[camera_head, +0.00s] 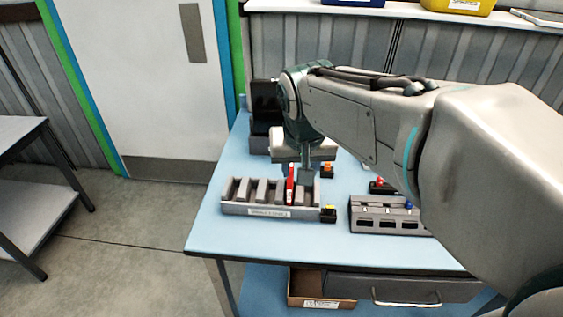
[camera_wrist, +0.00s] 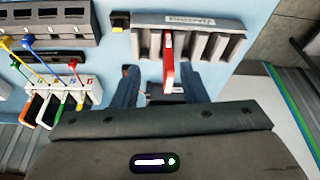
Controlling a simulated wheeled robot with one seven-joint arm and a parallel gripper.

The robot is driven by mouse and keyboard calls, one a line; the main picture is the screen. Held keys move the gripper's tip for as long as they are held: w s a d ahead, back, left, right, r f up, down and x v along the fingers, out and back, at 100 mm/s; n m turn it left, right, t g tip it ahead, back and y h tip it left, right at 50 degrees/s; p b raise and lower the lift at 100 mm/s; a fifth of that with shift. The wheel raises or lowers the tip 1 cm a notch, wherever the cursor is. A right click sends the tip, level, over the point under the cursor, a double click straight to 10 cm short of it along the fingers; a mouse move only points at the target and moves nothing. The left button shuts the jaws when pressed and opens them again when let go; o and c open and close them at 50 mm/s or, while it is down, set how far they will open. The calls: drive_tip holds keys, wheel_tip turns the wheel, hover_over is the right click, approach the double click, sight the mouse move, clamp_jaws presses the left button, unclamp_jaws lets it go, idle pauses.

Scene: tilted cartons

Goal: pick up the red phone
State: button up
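The red phone (camera_head: 290,187) stands upright in a slot of a grey slotted rack (camera_head: 254,211) on the blue table. In the wrist view the red phone (camera_wrist: 169,66) sticks out of the rack (camera_wrist: 219,25). My gripper (camera_head: 306,172) is just above and behind the rack, close to the phone. In the wrist view my gripper (camera_wrist: 160,80) has its two blue-grey fingers apart, with the near end of the phone between them in the picture. I see no clear contact. The arm hides part of the table in the head view.
A grey box with numbered slots (camera_head: 384,222) stands right of the rack. Small yellow-and-black (camera_head: 328,214) and orange-and-black (camera_head: 327,171) blocks stand near the rack. A white holder with several phones and coloured cables (camera_wrist: 62,95) shows in the wrist view. The table's front left is clear.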

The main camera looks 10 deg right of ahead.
drive_tip(key=m, duration=0.2)
approach(291, 168)
drive_tip(key=w, duration=0.1)
drive_tip(key=f, duration=0.1)
drive_tip(key=shift+h, duration=0.3)
drive_tip(key=x, duration=0.4)
drive_tip(key=w+x, duration=0.1)
drive_tip(key=x, duration=0.8)
drive_tip(key=shift+w+r, duration=0.15)
drive_tip(key=shift+w, duration=0.1)
drive_tip(key=shift+t, duration=0.3)
clamp_jaws()
